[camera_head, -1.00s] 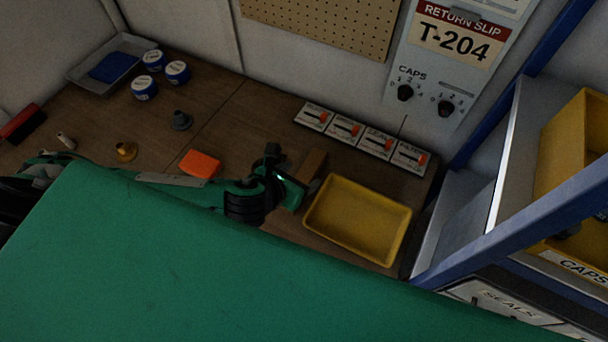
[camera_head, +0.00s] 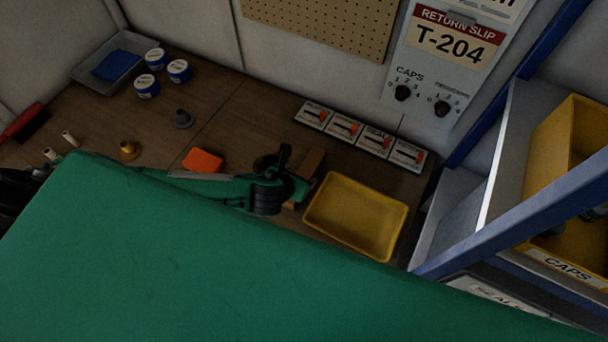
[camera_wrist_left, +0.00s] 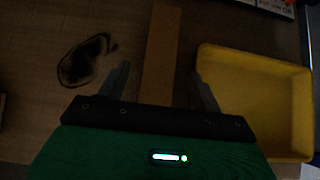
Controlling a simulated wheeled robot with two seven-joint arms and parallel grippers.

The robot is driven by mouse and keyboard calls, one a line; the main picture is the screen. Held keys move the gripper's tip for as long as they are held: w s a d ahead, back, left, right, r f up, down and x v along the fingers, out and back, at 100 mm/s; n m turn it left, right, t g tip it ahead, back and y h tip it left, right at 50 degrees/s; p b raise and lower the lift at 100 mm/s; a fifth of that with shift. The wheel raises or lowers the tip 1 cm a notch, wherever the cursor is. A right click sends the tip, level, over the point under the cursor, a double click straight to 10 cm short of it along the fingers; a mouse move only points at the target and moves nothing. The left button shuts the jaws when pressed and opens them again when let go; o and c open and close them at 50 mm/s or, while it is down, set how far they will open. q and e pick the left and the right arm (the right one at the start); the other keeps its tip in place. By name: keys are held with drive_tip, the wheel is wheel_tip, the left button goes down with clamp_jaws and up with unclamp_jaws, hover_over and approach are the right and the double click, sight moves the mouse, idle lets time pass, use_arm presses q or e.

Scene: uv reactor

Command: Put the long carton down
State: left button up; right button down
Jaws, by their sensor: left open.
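The long carton (camera_head: 313,162) is a plain brown bar lying on the wooden bench, just left of the yellow tray. It also shows in the left wrist view (camera_wrist_left: 161,50), running away from the palm. My left gripper (camera_head: 299,188) is at the carton's near end. In the left wrist view its fingers (camera_wrist_left: 158,78) are open, one on each side of the carton, with visible gaps. The carton's near end is partly hidden by the gripper in the head view. My right gripper is not in view.
The yellow tray (camera_head: 357,218) is empty and close to the right finger. An orange block (camera_head: 203,160) lies left of the gripper. Several labelled cards (camera_head: 345,128) line the back edge. A blue-framed shelf (camera_head: 520,205) stands at right. The bench's back middle is clear.

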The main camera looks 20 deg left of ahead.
sight(303, 175)
use_arm(q)
drive_tip(key=shift+w+f+p, duration=0.35)
drive_tip(key=shift+f+p, duration=0.1)
drive_tip(key=shift+p, duration=0.05)
drive_tip(key=p+x, duration=0.1)
drive_tip(key=x, duration=0.2)
drive_tip(key=shift+s+d+f, duration=0.1)
drive_tip(key=shift+s, duration=0.1)
drive_tip(key=shift+w+f, duration=0.35)
drive_tip(key=shift+f, duration=0.1)
drive_tip(key=shift+c, duration=0.3)
drive_tip(key=c, duration=1.1)
drive_tip(key=shift+r, duration=0.1)
